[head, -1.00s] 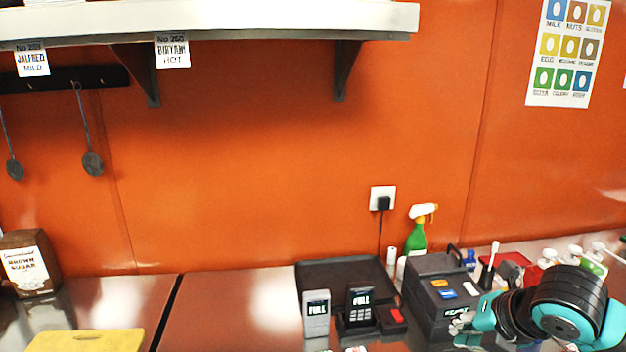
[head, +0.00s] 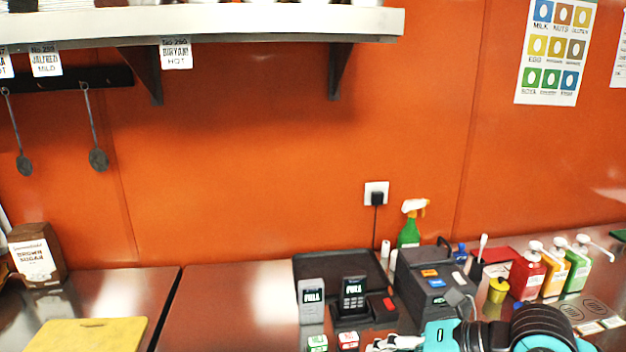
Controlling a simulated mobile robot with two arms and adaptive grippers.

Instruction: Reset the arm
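My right arm comes in at the bottom right of the head view, teal and black. Its gripper (head: 394,343) is low at the bottom edge, in front of the dark box-shaped device (head: 428,285) and partly cut off by the frame. I cannot make out whether its fingers are apart or together. My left arm and gripper are not in view.
Two handheld terminals (head: 312,297) stand on the steel counter by a black tray (head: 335,265). A green spray bottle (head: 408,235), a yellow pot (head: 498,290) and pump bottles (head: 527,272) are at the right. A yellow board (head: 85,336) lies at left.

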